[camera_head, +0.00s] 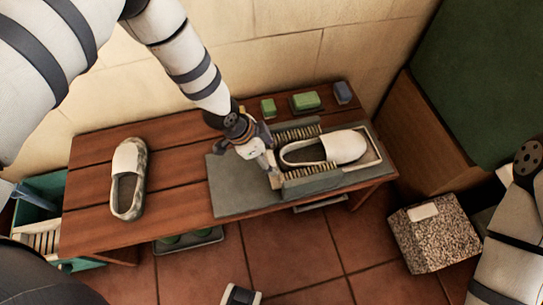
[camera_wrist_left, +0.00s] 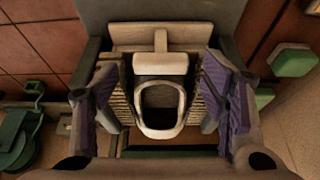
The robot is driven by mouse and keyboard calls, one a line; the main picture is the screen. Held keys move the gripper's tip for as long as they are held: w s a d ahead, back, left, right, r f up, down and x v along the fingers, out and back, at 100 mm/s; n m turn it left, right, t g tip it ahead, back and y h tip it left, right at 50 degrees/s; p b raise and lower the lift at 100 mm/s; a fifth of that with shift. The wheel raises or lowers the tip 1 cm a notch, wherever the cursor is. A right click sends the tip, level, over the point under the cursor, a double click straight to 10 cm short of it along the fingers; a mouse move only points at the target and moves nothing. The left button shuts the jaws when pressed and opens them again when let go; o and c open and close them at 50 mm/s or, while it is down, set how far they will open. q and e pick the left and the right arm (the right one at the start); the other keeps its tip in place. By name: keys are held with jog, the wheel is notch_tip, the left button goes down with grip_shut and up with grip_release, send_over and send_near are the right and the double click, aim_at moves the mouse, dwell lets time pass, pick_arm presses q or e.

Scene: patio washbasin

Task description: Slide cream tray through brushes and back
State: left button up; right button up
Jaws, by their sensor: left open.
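The cream tray (camera_head: 376,157) sits on the grey base (camera_head: 232,187) near the table's right end, with a pale slipper (camera_head: 346,147) lying in it. Brushes stand along both sides, a back row (camera_head: 297,133) and a front row (camera_head: 300,173). My left gripper (camera_head: 266,163) is low over the tray's left end. In the left wrist view, the open gripper (camera_wrist_left: 163,88) has its purple-padded fingers apart on either side of the slipper (camera_wrist_left: 182,104). I cannot tell whether a finger touches the tray. My right gripper is not in view.
A mottled slipper (camera_head: 128,180) lies on the wooden table's left half. Two green blocks (camera_head: 306,101) and a blue-grey block (camera_head: 343,92) stand near the wall. A speckled block (camera_head: 434,232) stands on the floor at right. A teal crate (camera_head: 40,215) is at left.

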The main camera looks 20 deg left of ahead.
pick_arm(q)
jog(key=x, duration=0.2)
jog(key=shift+w+d+f, duration=0.1)
jog(key=shift+f, duration=0.25)
grip_shut()
jog(key=s+a, duration=0.3)
jog(key=a, duration=0.1)
jog(key=s+a, duration=0.3)
jog(key=a, duration=0.2)
jog(key=s+a, duration=0.3)
jog(key=a, duration=0.1)
jog(key=shift+a+p, duration=0.3)
jog(key=shift+p, duration=0.05)
jog(key=shift+s, duration=0.1)
grip_release()
jog(key=shift+a, duration=0.1)
jog(key=v, duration=1.2)
jog(key=shift+r, duration=0.1)
